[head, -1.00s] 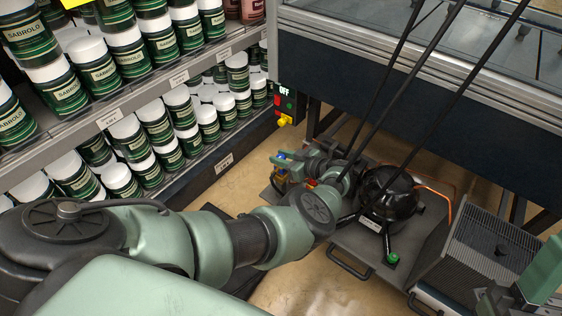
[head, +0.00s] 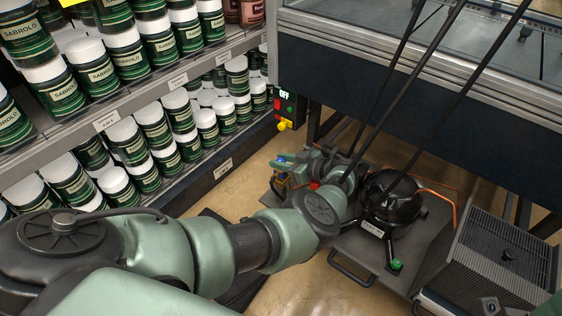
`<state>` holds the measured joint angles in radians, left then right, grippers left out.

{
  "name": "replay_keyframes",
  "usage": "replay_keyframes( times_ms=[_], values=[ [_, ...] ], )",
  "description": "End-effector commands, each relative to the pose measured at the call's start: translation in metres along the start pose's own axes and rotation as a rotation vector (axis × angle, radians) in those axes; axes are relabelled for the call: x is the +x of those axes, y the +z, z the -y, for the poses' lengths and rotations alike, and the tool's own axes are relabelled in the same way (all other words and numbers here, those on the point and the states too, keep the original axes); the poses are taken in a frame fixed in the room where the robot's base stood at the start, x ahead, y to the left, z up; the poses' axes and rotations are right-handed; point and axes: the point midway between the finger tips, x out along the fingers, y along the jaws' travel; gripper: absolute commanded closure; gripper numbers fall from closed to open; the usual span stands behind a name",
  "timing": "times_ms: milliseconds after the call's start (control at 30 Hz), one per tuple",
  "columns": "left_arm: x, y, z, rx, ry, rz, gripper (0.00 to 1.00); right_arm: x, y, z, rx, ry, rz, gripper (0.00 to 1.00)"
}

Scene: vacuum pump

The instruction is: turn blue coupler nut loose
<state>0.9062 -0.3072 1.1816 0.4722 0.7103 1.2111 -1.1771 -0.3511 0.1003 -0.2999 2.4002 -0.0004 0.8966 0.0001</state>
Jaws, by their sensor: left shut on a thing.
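My left arm reaches in from the left across the floor, and my left gripper (head: 281,167) is at its far end, beside the left edge of the pump tray. It is shut on the small blue coupler nut (head: 281,159), of which only a bit of blue shows between the fingers. The rest of the nut and its fitting are hidden by the gripper and wrist. The black pump (head: 392,197) stands on the grey tray (head: 348,241), to the right of my wrist. My right gripper is not in view.
A green knob (head: 397,264) sits at the pump's front, and a copper pipe (head: 455,205) bends round its right. Shelves of green jars (head: 152,124) stand left, a switch box (head: 285,108) behind. A finned grey unit (head: 500,255) is at right. Thin black rods cross above the pump.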

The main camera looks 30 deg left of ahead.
Motion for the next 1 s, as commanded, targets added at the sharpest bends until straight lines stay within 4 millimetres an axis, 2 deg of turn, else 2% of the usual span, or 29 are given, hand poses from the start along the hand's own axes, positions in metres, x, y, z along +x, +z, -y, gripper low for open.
replay_keyframes(
  times_ms=[800, 833, 900, 1000],
  values=[
    [-0.0004, 0.0, -0.0002, -0.001, -0.001, 0.0, 1.0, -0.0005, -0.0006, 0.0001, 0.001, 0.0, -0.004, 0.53],
    [-0.0004, 0.0, -0.0002, -0.001, -0.001, 0.0, 0.67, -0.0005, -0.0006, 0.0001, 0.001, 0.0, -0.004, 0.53],
    [-0.0004, 0.0, -0.0002, -0.001, -0.001, 0.0, 0.51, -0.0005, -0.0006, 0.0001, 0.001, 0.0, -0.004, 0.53],
    [-0.0004, 0.0001, -0.0002, 0.0, -0.001, 0.0, 0.51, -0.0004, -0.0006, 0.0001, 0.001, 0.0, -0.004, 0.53]
  ],
)
